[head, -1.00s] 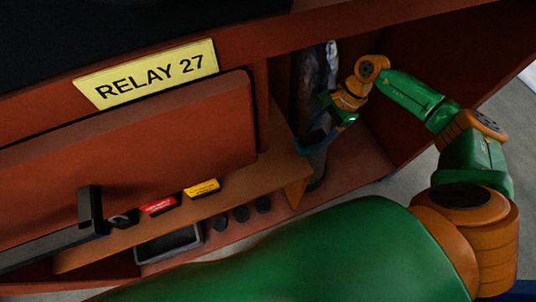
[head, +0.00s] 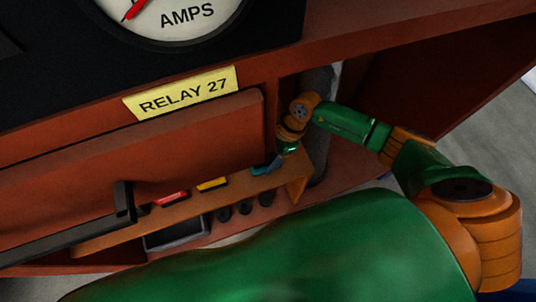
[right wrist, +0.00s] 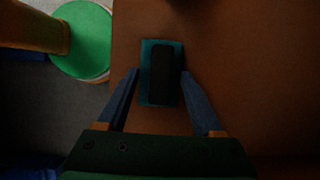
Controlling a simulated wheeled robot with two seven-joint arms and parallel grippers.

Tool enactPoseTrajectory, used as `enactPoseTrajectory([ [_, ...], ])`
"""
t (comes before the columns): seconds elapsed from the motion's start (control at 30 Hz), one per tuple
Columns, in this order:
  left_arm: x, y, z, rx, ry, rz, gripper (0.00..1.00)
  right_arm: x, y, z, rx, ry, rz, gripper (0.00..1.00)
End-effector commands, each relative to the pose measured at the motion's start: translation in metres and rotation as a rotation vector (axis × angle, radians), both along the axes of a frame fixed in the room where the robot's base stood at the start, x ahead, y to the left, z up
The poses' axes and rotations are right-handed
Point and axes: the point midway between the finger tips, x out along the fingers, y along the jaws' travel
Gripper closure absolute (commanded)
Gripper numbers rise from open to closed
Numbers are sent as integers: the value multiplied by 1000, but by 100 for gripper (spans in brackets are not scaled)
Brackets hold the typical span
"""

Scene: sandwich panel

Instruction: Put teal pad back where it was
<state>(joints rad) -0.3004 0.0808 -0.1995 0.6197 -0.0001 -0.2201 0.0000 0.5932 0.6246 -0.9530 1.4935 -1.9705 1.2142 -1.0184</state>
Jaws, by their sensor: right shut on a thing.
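The teal pad (right wrist: 146,75) carries a dark raised block along its middle and sits between the fingers of my right gripper (right wrist: 158,76) in the right wrist view. The gripper is shut on it. In the head view the pad (head: 261,170) is a small teal patch by the right end of the brown shelf (head: 232,191), below my right gripper (head: 275,163). A brown surface lies behind the pad in the wrist view; I cannot tell whether they touch. My left gripper is not in view.
A red block (head: 171,197) and a yellow block (head: 212,184) stand on the shelf, left of the pad. Below are a grey tray (head: 176,236) and several dark round pieces (head: 245,208). The hinged-looking brown panel (head: 150,170) with a black handle (head: 123,200) overhangs the shelf.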

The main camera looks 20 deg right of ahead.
Motion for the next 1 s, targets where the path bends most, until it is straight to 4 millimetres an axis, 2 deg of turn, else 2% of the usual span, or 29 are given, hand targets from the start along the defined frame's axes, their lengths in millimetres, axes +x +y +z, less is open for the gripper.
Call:
enactPoseTrajectory([
  [0.03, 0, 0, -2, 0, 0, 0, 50, 0, 0, -2, 0, 0, 0, 30],
  [0.13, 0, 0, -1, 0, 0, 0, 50, 0, 0, -1, 0, 0, 0, 3],
  [0.47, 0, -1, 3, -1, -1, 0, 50, 0, -1, 4, 0, 0, 0, 2],
  [0.57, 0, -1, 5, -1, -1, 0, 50, 1, -9, 20, -2, -3, -1, 2],
  [0.8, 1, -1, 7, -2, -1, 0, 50, 1, -35, 82, -2, -4, -1, 2],
  [1.0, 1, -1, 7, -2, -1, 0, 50, 1, -46, 109, -1, -1, 0, 2],
])
